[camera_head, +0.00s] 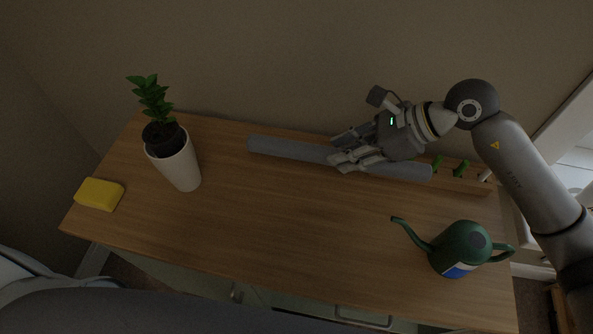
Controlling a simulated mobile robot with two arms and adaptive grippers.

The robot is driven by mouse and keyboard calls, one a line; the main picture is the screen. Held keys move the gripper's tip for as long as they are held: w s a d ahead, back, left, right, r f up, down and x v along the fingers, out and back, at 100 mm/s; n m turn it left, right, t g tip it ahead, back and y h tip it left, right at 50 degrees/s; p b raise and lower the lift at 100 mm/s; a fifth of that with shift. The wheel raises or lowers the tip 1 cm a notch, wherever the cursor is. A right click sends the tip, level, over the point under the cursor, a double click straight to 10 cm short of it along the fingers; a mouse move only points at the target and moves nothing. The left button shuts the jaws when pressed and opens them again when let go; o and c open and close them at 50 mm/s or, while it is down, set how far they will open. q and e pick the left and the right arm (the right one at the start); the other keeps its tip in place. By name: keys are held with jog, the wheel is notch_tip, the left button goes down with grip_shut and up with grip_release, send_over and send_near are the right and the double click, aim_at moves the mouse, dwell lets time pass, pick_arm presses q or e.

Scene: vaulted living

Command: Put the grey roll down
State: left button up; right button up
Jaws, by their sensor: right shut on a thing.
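The grey roll (290,149) is a long, thin cylinder along the back part of the wooden counter top (250,215), running left to right. My right gripper (342,147) comes in from the right and is shut on the roll near its middle. The gripper's fingers cover part of the roll there. I cannot tell whether the roll touches the counter top or is slightly above it. My left gripper is not in view.
A white pot with a green plant (178,166) stands at the left. A yellow sponge (99,194) lies at the left edge. A green watering can (460,247) stands at the front right. Small green items (460,168) are at the back right. The middle is clear.

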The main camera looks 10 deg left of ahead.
aim_at(324, 147)
jog(key=a, duration=0.1)
jog(key=w+a+f, duration=0.1)
jog(key=a, duration=0.1)
jog(key=a+p, duration=0.1)
jog(key=shift+w+a+f, duration=0.2)
jog(key=shift+a+f, duration=0.1)
jog(key=shift+a, duration=0.05)
jog(key=a+f, duration=0.1)
jog(key=w+a+f, duration=0.1)
jog(key=f, duration=0.1)
jog(key=a+f, duration=0.2)
jog(key=shift+w+f+p, duration=0.2)
jog(key=shift+w+p, duration=0.1)
jog(key=shift+p, duration=0.05)
jog(key=shift+a+f, duration=0.2)
jog(key=shift+f, duration=0.05)
jog(key=f, duration=0.2)
jog(key=f+p, duration=0.1)
jog(key=shift+w+a, duration=0.15)
jog(key=shift+a, duration=0.1)
jog(key=shift+f, duration=0.35)
